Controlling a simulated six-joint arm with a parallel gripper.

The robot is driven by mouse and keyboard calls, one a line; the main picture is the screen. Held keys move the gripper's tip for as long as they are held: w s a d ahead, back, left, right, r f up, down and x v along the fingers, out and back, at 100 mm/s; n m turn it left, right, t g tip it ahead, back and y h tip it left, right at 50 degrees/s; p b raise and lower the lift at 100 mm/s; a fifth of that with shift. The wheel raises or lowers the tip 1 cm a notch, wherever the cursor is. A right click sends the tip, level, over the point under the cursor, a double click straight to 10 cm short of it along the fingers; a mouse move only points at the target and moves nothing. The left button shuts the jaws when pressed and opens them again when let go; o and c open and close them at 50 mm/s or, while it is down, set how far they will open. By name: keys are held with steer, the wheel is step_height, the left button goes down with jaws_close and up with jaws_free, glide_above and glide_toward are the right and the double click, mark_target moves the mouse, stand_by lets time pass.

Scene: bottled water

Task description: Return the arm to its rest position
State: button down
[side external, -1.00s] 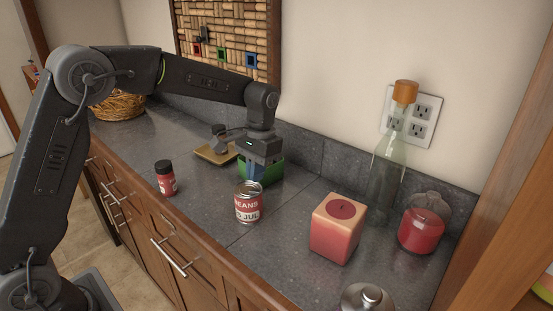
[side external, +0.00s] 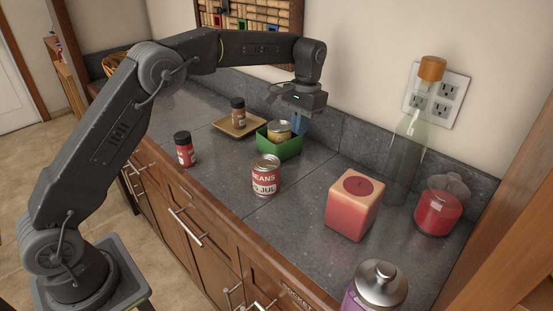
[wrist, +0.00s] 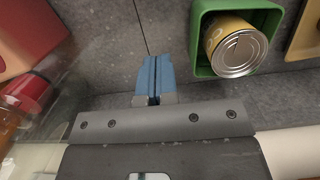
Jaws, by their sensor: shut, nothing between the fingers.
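My gripper (side external: 300,122) hangs with its blue fingers pointing down, just right of the green box and above the grey counter (side external: 225,167). In the wrist view the blue fingers (wrist: 155,72) are together with nothing between them. The green box (side external: 284,148) holds a yellow-tan can (side external: 279,130). In the wrist view the can (wrist: 236,48) lies within the walls of the green box (wrist: 205,68), apart from my fingers.
A tan tray (side external: 225,128) carries a brown jar (side external: 238,112). The wall is behind.

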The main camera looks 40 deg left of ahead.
steer(key=s+r+t, duration=0.4)
steer(key=s+r, duration=0.8)
steer(key=s, duration=0.4)
steer(key=s+f+t, duration=0.1)
steer(key=s+f, duration=0.1)
steer(key=s, duration=0.7)
steer(key=s+f+t, duration=0.2)
steer(key=s+f, duration=0.1)
steer(key=s, duration=0.5)
steer(key=shift+s+a+f, duration=0.2)
steer(key=shift+s+f, duration=0.05)
steer(key=shift+s, duration=0.1)
